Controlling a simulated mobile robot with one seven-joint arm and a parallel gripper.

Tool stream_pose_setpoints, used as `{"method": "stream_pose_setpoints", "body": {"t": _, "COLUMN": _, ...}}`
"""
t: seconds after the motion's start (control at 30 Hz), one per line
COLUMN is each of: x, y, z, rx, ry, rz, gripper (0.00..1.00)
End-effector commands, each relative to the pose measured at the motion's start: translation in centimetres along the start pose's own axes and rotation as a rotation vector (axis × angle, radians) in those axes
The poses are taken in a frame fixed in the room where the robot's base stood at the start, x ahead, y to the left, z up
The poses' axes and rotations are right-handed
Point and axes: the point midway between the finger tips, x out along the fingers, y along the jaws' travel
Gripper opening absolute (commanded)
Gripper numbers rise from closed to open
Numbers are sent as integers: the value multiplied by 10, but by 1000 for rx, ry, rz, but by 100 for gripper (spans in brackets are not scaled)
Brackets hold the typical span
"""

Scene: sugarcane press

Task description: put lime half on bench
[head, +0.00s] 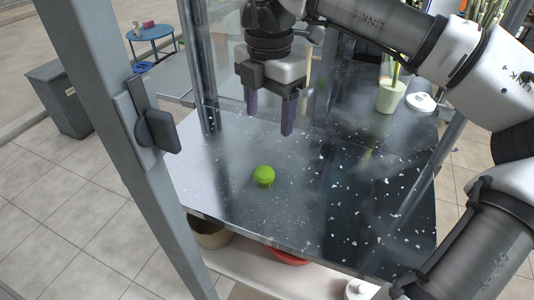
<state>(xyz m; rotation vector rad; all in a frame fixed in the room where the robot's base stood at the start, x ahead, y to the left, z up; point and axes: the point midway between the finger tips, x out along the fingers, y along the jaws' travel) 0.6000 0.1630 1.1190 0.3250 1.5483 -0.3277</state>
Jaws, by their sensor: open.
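A green lime half (264,175) rests on the dark speckled bench (335,205), left of the bench's middle. My gripper (269,118) is above the bench, higher than the lime half and behind it in the picture. Its two dark fingers point down, spread apart, with nothing between them. The gripper and the lime half are clearly apart.
A grey post (110,120) with a dark latch stands at the left front. A pale green pot (391,97) and a white lidded dish (420,102) stand at the bench's back right. A red bowl (287,257) sits on the shelf below. The bench's middle is clear.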

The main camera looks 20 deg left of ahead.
Motion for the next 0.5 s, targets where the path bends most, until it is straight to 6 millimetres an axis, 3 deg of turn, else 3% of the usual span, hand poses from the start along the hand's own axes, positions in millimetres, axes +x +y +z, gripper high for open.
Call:
{"method": "stream_pose_setpoints", "body": {"t": 0.17, "x": 10, "y": 0, "z": 0, "rx": -2, "ry": 2, "rz": -1, "gripper": 66}}
{"method": "stream_pose_setpoints", "body": {"t": 0.5, "x": 72, "y": 0, "z": -1, "rx": -2, "ry": 4, "rz": -1, "gripper": 66}}
